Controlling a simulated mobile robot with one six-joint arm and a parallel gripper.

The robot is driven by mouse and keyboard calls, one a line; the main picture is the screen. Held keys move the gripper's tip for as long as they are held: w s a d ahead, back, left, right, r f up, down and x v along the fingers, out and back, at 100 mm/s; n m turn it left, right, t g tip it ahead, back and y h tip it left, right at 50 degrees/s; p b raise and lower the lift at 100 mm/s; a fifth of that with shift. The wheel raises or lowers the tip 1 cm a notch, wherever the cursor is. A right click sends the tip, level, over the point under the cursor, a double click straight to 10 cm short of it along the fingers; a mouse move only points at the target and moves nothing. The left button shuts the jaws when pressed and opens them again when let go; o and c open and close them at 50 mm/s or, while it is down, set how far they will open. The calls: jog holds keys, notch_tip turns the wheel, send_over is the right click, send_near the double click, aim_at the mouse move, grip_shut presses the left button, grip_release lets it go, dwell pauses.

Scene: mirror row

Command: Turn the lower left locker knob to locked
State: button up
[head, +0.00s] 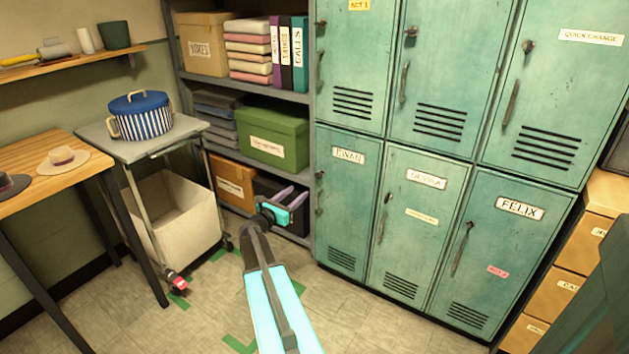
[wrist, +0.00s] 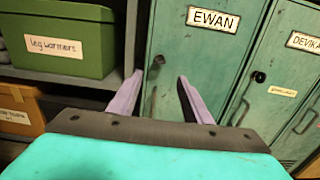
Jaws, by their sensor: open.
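The lower left locker (head: 342,225) is teal and shut, with a label reading EWAN; it also shows in the wrist view (wrist: 205,62). Its small dark knob (wrist: 158,61) sits near the door's left edge, above a curved handle (wrist: 153,103). In the head view the knob (head: 320,175) is tiny, and which way it is turned cannot be told. My gripper (head: 291,192) is open and empty, in front of the shelf just left of this locker. In the wrist view its two lilac fingers (wrist: 160,80) point toward the door, with the knob seen between and just above their tips, apart from them.
The DEVIKA (head: 415,235) and FELIX (head: 500,260) lockers stand to the right, with more lockers above. Left are a shelf with a green box (head: 272,138), a cart with a striped pot (head: 141,116) and a wooden table (head: 45,180). Floor before the lockers looks clear.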

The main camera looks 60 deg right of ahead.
aim_at(316, 176)
jog(key=shift+d, duration=0.1)
jog(key=shift+d, duration=6.8)
jog(key=c, duration=1.1)
